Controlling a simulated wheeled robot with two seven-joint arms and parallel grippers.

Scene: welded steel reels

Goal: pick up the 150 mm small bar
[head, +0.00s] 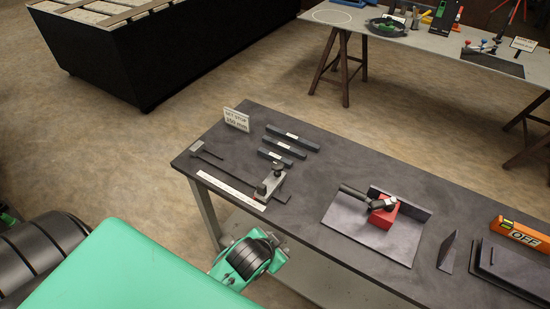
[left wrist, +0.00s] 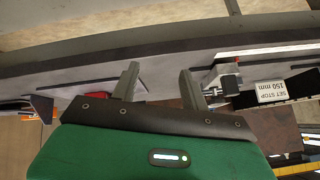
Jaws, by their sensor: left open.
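Three dark steel bars of different lengths lie side by side near the left end of the dark workbench, each with a small white label too small to read. The shortest, nearest bar (head: 275,158) looks like the small bar. The middle bar (head: 285,147) and the longest bar (head: 293,137) lie behind it. A white sign (head: 236,119) stands beside them; in the left wrist view the sign (left wrist: 274,91) reads "SET STOP 150 mm". My left gripper (left wrist: 160,70) is open, with nothing between its fingers. Its fingers do not show in the head view. My right gripper is not in view.
A stop gauge with a metal block (head: 268,184) and a rod lies in front of the bars. A plate with a red clamp-like tool (head: 383,212) is to the right. An orange level (head: 522,234) sits at the far right. The bench behind the bars is clear.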

